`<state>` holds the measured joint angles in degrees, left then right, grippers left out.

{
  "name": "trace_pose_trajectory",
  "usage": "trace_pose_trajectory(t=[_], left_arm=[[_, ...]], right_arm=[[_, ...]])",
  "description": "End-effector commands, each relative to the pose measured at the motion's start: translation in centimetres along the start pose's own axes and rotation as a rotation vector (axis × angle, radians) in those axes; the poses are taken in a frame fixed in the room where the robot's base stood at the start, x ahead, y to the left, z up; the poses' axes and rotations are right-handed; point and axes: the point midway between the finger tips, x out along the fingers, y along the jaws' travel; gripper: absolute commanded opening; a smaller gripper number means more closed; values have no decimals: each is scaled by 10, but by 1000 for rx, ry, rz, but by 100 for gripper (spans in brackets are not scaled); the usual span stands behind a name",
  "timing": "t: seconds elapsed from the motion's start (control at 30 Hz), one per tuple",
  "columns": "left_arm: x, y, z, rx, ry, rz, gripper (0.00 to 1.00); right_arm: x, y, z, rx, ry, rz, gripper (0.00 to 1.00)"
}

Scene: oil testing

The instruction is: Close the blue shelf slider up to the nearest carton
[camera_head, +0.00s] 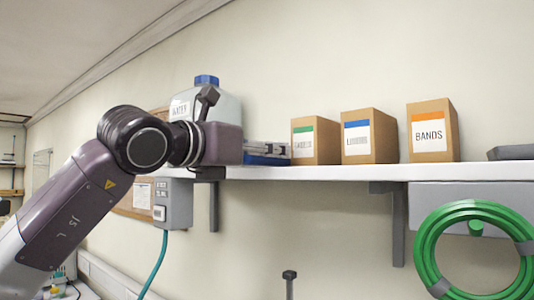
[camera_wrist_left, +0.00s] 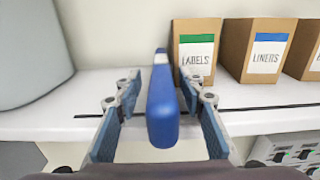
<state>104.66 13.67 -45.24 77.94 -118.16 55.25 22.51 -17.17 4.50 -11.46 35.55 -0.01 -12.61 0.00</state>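The blue slider (camera_wrist_left: 162,112) stands upright at the shelf's front in the left wrist view, pointing toward the camera. My left gripper (camera_wrist_left: 160,92) is open around it, one finger on each side with visible gaps. The nearest carton, LABELS with a green band (camera_wrist_left: 197,45), is just right of and behind the slider; I cannot tell whether they touch. In the head view my left gripper (camera_head: 267,152) is at the shelf, left of the LABELS carton (camera_head: 316,141); the slider is not clearly distinguishable there. My right gripper is not in view.
A dark slot (camera_wrist_left: 265,108) runs along the shelf front (camera_wrist_left: 40,125). The LINERS carton (camera_head: 369,137) and BANDS carton (camera_head: 433,131) stand farther right. A large water jug (camera_head: 229,106) stands left, behind my arm. A green hose coil (camera_head: 424,243) hangs below the shelf.

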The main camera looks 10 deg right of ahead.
Motion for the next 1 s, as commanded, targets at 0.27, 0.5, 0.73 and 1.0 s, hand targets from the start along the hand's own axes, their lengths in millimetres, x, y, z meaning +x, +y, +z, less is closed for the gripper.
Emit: trace_pose_trajectory(t=[0.27,0.5,0.73,1.0], left_arm=[[-3,0,0,0,-1,-1,36],[-35,1,0,2,-2,1,36],[-84,2,0,1,-2,2,36],[-116,1,-1,-1,0,0,36]], right_arm=[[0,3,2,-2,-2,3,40],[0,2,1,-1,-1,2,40],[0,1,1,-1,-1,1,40],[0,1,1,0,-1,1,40]])
